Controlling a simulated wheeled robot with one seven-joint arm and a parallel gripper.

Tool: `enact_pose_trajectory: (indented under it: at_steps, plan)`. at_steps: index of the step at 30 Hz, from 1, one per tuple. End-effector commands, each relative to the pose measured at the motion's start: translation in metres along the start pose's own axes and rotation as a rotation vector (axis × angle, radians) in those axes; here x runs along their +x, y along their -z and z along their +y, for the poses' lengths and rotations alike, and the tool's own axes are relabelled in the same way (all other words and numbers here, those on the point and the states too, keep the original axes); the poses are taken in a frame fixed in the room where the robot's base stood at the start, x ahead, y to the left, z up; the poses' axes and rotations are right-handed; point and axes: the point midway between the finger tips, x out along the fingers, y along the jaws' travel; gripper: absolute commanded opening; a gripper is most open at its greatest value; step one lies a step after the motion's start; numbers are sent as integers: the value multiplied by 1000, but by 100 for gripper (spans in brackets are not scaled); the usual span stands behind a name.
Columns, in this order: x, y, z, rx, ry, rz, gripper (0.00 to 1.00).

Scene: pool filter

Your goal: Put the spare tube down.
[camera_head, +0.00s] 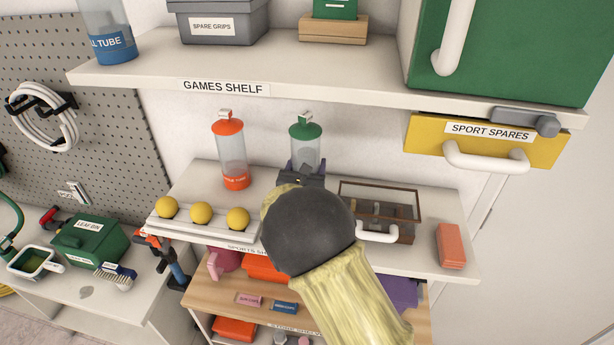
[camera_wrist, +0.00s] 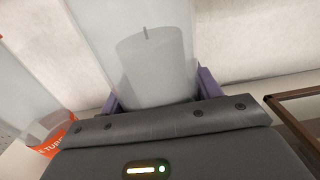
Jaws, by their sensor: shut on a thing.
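My gripper (camera_head: 306,172) is shut around a clear tube with a green cap (camera_head: 305,145) over the sports shelf (camera_head: 440,245). The tube looks upright. In the wrist view the clear tube (camera_wrist: 150,60) stands between my purple fingers, with a pale cylinder inside. Its lower end is hidden behind my gripper and arm, so I cannot tell whether it touches the shelf. No label on it shows. Another clear tube, with orange cap and base (camera_head: 231,155), stands on the shelf to the left. Its label ends in "TUBE"; it also shows in the wrist view (camera_wrist: 50,143).
A white rack with yellow balls (camera_head: 201,213) lies at the shelf's front left. A glass-topped case (camera_head: 378,208) is close on the right, then an orange block (camera_head: 451,246). The games shelf (camera_head: 330,75) overhangs above. A bare patch lies between tube and rack.

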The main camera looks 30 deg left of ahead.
Motion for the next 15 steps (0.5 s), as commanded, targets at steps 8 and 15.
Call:
enact_pose_trajectory:
  at_steps: [8, 15]
  plan:
    - [0, 9, 0, -3, 1, 2, 40]
    - [0, 38, 0, -2, 1, 1, 40]
